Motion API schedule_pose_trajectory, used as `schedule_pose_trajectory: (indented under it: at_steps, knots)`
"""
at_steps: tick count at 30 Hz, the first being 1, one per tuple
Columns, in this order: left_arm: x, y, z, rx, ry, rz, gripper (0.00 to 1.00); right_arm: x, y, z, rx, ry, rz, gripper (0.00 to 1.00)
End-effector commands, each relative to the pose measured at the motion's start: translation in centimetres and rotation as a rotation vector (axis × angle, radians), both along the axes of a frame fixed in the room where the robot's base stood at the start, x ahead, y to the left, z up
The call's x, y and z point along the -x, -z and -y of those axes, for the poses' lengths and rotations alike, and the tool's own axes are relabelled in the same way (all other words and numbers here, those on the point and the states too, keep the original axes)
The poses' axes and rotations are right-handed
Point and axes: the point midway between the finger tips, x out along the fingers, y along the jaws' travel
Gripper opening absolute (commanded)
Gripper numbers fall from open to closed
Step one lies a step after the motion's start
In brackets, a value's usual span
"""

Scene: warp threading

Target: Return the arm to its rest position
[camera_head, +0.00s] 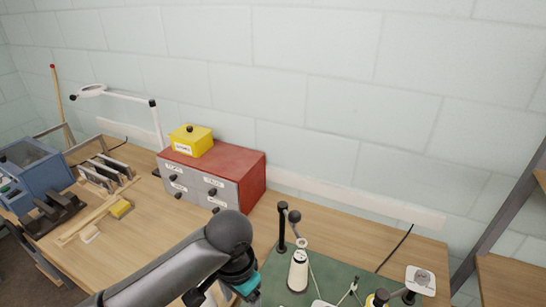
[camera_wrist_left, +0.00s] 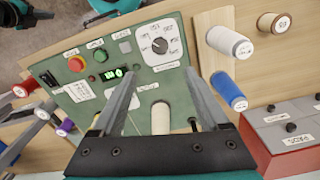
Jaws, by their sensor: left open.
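My left arm (camera_head: 185,268) comes in from the lower left in the head view. Its gripper (camera_head: 245,288) hangs at the bottom edge with its fingertips out of sight. In the left wrist view the left gripper (camera_wrist_left: 160,75) is open, with its two fingers wide apart. A cream spool (camera_wrist_left: 161,118) shows between the fingers, beyond them and apart from both. Behind it is a green control panel (camera_wrist_left: 118,68) with a dial (camera_wrist_left: 158,44) and a red button (camera_wrist_left: 76,63).
A red cabinet (camera_head: 253,175) with grey drawers bears a yellow box (camera_head: 190,140). A green mat (camera_head: 328,277) with a white cone (camera_head: 298,270) lies right of my arm. A blue spool (camera_wrist_left: 229,91) and a white spool (camera_wrist_left: 229,42) stand near the right finger. Bare bench (camera_head: 150,230) lies left.

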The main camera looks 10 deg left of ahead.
Motion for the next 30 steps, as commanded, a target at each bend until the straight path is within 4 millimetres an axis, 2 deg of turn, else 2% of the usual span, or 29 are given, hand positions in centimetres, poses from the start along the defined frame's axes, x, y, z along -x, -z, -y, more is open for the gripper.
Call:
schedule_pose_trajectory:
  at_steps: [5,10,14,20,30]
  knots:
    - [1.1,0.6,1.2,0.048,0.005,0.015,0.78,0.0,0.0,0.0,0.000,0.000,0.000,0.00]
    - [3.3,1.3,3.1,0.156,-0.017,0.072,0.78,0.0,0.0,0.0,0.000,0.000,0.000,0.00]
    - [4.9,1.5,3.3,0.216,-0.069,0.128,0.78,0.0,0.0,0.0,0.000,0.000,0.000,0.00]
    - [7.4,1.8,1.2,0.233,-0.187,0.211,0.78,0.0,0.0,0.0,0.000,0.000,0.000,0.00]
    - [11.4,1.8,-4.4,0.130,-0.335,0.286,0.78,0.0,0.0,0.0,0.000,0.000,0.000,0.00]
